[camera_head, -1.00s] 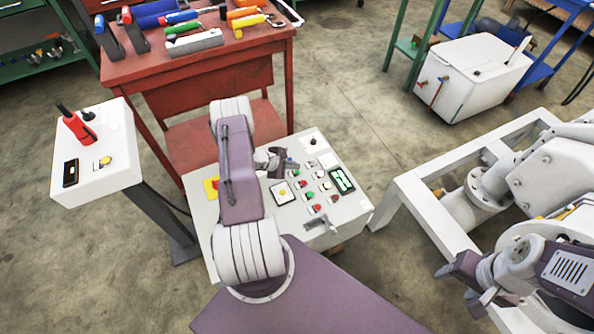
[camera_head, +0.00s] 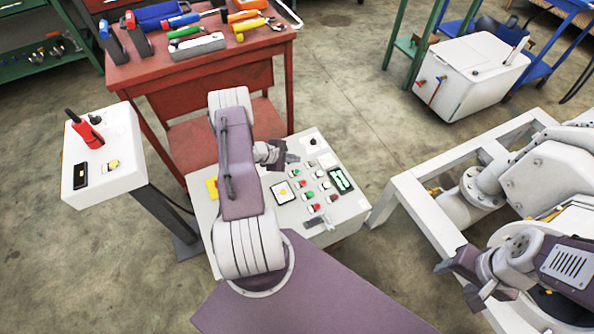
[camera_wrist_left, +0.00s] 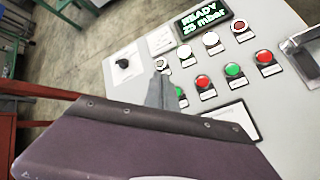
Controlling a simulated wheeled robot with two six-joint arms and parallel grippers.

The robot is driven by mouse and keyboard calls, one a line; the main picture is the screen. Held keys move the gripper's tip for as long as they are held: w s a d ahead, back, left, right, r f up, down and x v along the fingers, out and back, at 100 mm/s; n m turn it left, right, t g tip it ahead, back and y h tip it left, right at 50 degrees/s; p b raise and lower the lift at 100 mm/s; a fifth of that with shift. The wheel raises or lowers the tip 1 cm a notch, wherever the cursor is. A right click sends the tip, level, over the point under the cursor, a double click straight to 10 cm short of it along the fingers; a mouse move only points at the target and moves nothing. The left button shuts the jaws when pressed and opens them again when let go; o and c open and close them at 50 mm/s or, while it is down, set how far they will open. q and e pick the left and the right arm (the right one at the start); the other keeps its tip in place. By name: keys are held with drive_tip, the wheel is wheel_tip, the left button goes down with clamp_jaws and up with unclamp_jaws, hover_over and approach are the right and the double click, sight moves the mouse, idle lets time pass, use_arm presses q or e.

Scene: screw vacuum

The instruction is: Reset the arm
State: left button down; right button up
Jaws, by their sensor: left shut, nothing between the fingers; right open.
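My left arm reaches over the grey control panel (camera_head: 318,222). Its gripper (camera_head: 287,152) is shut and empty at the panel's far edge, above the surface. In the left wrist view, the dark gripper (camera_wrist_left: 160,95) lies across the lower part, with its tip before the panel's buttons. Part of the panel is hidden behind the arm and gripper. The panel's display (camera_wrist_left: 203,18) reads READY and a value in mbar. My right gripper (camera_head: 455,280) is open and empty at the lower right, by the white frame. Contact of either gripper with anything cannot be told.
A red table (camera_head: 205,75) with tools stands behind the panel. A white box on a post (camera_head: 120,178), with a red-and-black handle (camera_head: 88,133), stands at left. A white frame (camera_head: 410,215) with grey machinery is at right. Open floor lies beyond the panel, towards a white tank (camera_head: 478,65).

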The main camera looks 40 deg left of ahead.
idle(0.5)
use_arm(q)
drive_tip(key=w+d+r+m, duration=0.3)
drive_tip(key=w+d+r, duration=0.1)
drive_tip(key=w+r, duration=0.3)
drive_tip(key=d+r+m+g+h, duration=0.25)
drive_tip(key=d+r+m, duration=0.55)
drive_tip(key=d+r, duration=0.7)
drive_tip(key=s+d+r+m+g+y, duration=0.1)
drive_tip(key=s+d+r+m+g, duration=0.25)
drive_tip(key=s+d+m, duration=0.7)
drive_tip(key=s+a+f+m+g+y, duration=0.1)
drive_tip(key=s+a+f+y, duration=0.1)
drive_tip(key=s+a, duration=0.35)
drive_tip(key=s+a+f+g+y, duration=0.1)
drive_tip(key=s+a+y, duration=0.15)
drive_tip(key=s, duration=0.65)
wheel_tip(320, 180, up, 15)
drive_tip(key=p, duration=1.5)
drive_tip(key=shift+w+d+t, duration=0.2)
drive_tip(key=shift+w+t, duration=0.1)
drive_tip(key=shift+w, duration=0.15)
